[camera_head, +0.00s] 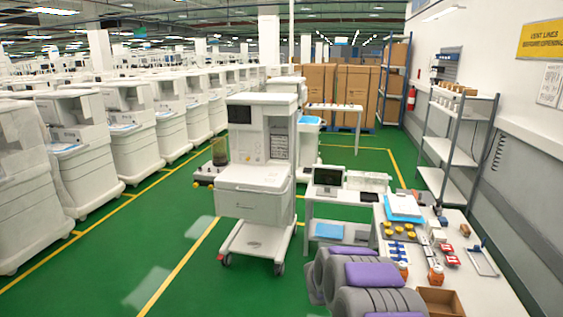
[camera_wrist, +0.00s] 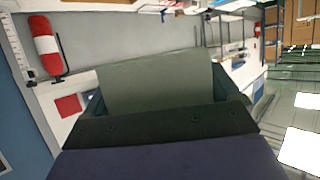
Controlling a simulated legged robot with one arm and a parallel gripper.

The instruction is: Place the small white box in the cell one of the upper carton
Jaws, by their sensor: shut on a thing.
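In the wrist view my gripper (camera_wrist: 165,98) is shut on a pale, flat-faced box (camera_wrist: 155,82), the small white box, which looks grey-green in shadow. Its face fills the space between the two dark fingers, and its far side is hidden. In the head view my folded grey and purple arm is at the bottom, and the gripper and held box cannot be made out there. An open brown carton (camera_head: 440,301) is at the near end of the workbench, partly cut off by the frame's bottom edge. Its cells cannot be made out, and I cannot tell whether it is the upper carton.
A shelf rack (camera_head: 452,152) stands by the wall. A white cart (camera_head: 258,180) stands ahead on green floor.

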